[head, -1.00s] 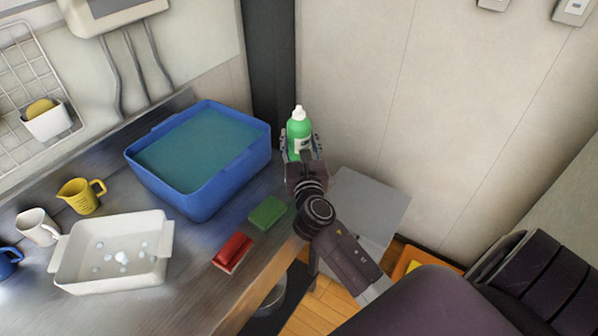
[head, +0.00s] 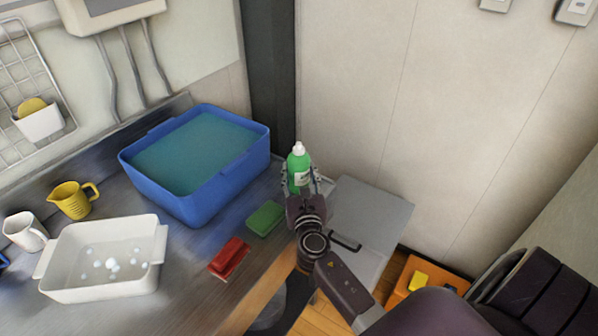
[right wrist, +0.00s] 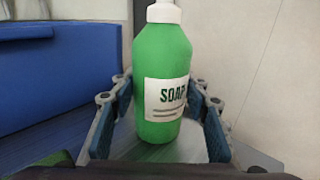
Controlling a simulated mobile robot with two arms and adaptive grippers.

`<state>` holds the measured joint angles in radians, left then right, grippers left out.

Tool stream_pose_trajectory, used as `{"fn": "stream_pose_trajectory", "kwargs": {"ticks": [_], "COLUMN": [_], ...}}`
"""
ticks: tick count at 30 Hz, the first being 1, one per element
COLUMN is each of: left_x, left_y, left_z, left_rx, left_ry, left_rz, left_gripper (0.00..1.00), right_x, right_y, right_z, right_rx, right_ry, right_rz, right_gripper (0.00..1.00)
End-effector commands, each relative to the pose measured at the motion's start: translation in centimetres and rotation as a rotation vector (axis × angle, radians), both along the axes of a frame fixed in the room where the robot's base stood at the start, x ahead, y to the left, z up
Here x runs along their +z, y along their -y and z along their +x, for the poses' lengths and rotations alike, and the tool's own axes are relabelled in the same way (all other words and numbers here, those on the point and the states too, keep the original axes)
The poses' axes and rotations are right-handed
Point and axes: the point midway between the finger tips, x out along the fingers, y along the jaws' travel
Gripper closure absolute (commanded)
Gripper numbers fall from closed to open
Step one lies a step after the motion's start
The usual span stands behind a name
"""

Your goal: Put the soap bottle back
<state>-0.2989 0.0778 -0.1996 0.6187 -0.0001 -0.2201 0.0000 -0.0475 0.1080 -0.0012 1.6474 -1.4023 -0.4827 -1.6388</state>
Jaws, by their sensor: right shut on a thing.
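The green soap bottle (head: 299,168) has a white cap and a white label. It stands upright near the counter's right end, to the right of the blue basin. My right gripper (head: 301,184) is shut on it, with a finger on each side. In the right wrist view the bottle (right wrist: 162,65) is upright between the blue finger pads of the gripper (right wrist: 158,125), its label reading SOAP. Whether its base touches the counter is hidden. My left gripper is not in view.
A blue basin (head: 142,181) of water stands left of the bottle. A green sponge (head: 265,218) and a red block (head: 229,257) lie in front. A white tub (head: 157,262) is at the left. A grey panel (head: 375,225) is right of the counter, and the wall is behind.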

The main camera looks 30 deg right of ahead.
Motion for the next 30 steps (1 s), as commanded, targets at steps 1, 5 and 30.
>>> {"fn": "stream_pose_trajectory", "kwargs": {"ticks": [1, 5, 30], "left_x": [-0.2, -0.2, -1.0], "left_y": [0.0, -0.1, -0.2], "left_z": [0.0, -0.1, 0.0], "left_rx": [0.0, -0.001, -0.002], "left_ry": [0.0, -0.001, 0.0], "left_rz": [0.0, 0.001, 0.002], "left_gripper": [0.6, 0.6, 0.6], "right_x": [0.0, -0.2, -0.3], "right_y": [0.0, 0.0, -3.3], "right_z": [0.0, 0.0, -6.5], "right_rx": [0.0, 0.0, 0.001], "right_ry": [0.002, 0.0, -0.001], "right_rz": [-0.001, 0.0, 0.002], "right_gripper": [0.91, 0.5, 0.4]}}
